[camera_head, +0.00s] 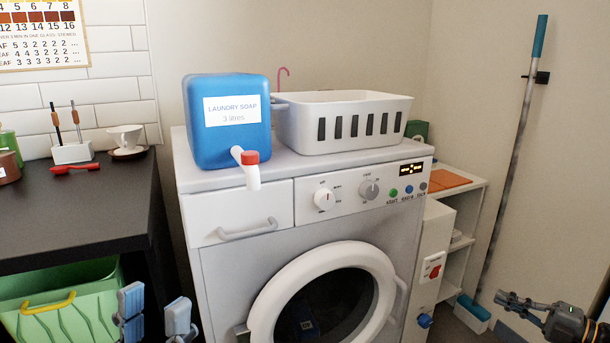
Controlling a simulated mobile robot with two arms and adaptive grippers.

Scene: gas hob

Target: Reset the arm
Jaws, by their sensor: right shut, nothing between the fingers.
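My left gripper (155,316) is at the bottom edge of the head view, left of the washing machine and in front of the green bin. Its two fingers are wide apart with nothing seen between them. My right gripper (506,299) is at the lower right, clear of the washing machine. Its fingers point left and are shut with nothing in them. The rest of the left arm is out of view.
A white washing machine (235,265) with its round door shut stands in the middle. On it are a blue soap container (215,140) and a white basket (350,115). A black counter (75,215) is left, with a green bin (70,320) below. A pole (505,165) leans right.

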